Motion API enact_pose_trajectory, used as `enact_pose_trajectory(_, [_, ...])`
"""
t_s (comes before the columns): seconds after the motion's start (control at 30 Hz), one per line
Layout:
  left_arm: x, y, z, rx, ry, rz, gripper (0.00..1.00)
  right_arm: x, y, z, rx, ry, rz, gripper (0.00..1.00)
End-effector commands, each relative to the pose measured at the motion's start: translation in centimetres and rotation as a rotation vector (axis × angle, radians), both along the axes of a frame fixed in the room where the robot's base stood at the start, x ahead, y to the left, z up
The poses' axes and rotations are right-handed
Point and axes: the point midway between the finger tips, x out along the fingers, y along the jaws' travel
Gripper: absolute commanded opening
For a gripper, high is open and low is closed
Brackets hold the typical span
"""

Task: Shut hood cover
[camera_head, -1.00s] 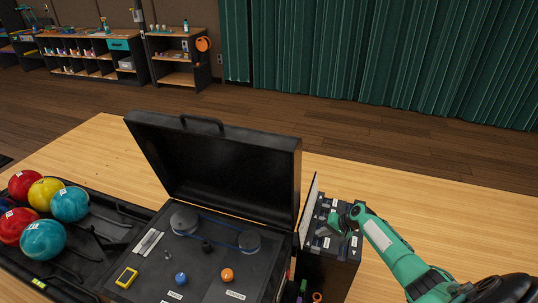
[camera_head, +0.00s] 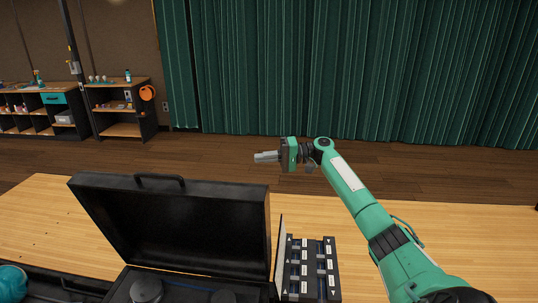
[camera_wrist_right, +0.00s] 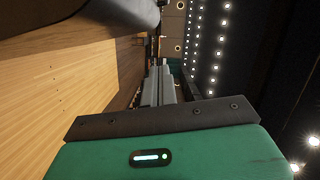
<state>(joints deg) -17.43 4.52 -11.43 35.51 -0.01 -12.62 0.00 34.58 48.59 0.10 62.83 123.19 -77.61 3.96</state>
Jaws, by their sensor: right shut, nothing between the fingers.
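The black hood cover (camera_head: 172,222) stands open and upright, leaning slightly back, with a handle (camera_head: 160,181) on its top edge. It is hinged to the black case below, of which only the back part with two round pulleys (camera_head: 147,289) shows at the bottom edge. My right gripper (camera_head: 266,156) is shut and empty. It is raised above and behind the cover's right top corner in the picture, pointing left and not touching it. Its closed fingers also show in the right wrist view (camera_wrist_right: 160,86). My left gripper is not in view.
A black box of labelled modules (camera_head: 313,268) with a raised thin panel (camera_head: 279,258) stands right of the case. A teal ball (camera_head: 12,284) sits at the lower left. The wooden table (camera_head: 440,232) is clear at the right. Shelves and a green curtain are far behind.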

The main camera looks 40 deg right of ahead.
Motion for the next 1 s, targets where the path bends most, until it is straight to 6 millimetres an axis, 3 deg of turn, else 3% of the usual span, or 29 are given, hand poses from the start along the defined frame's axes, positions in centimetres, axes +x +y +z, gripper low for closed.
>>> enact_pose_trajectory(0.03, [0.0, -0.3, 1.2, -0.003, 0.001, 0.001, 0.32, 0.7, 1.1, 0.6, 0.002, 0.0, 0.002, 0.0])
enact_pose_trajectory(0.23, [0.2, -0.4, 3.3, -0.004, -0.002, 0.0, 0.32, 3.2, 4.7, 0.3, 0.001, 0.0, 0.001, 0.0])
enact_pose_trajectory(0.53, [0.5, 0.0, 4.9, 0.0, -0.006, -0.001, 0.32, 1.0, 6.5, -0.8, -0.003, 0.003, -0.001, 0.0])
enact_pose_trajectory(1.0, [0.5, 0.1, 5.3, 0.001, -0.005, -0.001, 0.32, 0.4, 7.2, -1.2, -0.001, 0.0, -0.001, 0.0])
